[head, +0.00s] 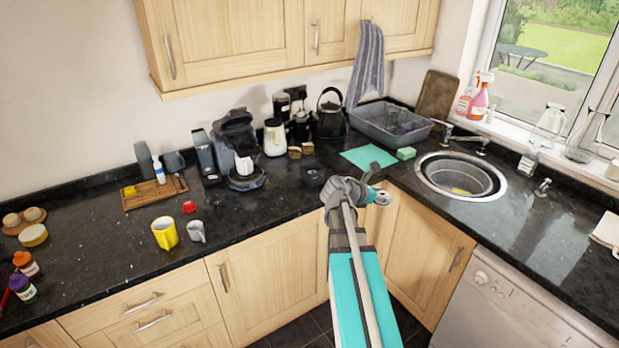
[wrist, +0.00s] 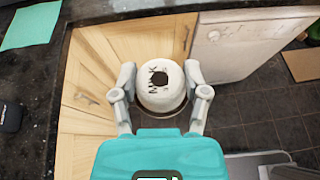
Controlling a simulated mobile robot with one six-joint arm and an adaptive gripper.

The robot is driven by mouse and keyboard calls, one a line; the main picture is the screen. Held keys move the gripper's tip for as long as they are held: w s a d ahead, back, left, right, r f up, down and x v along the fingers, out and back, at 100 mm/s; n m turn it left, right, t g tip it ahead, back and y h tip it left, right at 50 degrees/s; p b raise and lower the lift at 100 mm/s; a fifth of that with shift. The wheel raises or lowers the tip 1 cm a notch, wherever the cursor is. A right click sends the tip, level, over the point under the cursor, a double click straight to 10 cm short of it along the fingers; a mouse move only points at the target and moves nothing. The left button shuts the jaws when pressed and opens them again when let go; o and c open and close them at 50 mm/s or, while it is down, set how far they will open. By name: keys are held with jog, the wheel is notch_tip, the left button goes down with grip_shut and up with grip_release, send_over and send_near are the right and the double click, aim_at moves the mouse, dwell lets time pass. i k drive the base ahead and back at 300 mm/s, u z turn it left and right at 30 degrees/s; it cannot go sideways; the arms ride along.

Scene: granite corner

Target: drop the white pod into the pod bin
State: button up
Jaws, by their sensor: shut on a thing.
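The white pod (wrist: 161,90) has dark lettering and a dark round spot on the face toward the wrist camera. My gripper (wrist: 160,92) is shut on it, one finger on each side. In the head view my gripper (head: 378,190) is in front of the counter's inner corner, and the pod there is small and hard to make out. A small dark open box (head: 314,175), which looks like the pod bin, stands on the counter to the left of my gripper. In the wrist view a dark thing at the left edge (wrist: 8,115) may be this box.
A coffee machine (head: 238,145) stands behind and left of the box. A teal mat (head: 367,157) and green sponge (head: 406,153) lie beyond my gripper. The sink (head: 460,175) is at right. A yellow mug (head: 165,232) and grey cup (head: 196,231) stand left on the counter.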

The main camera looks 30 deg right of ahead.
aim_at(316, 175)
jog(key=z, duration=0.05)
jog(key=i, duration=1)
jog(key=u, duration=0.05)
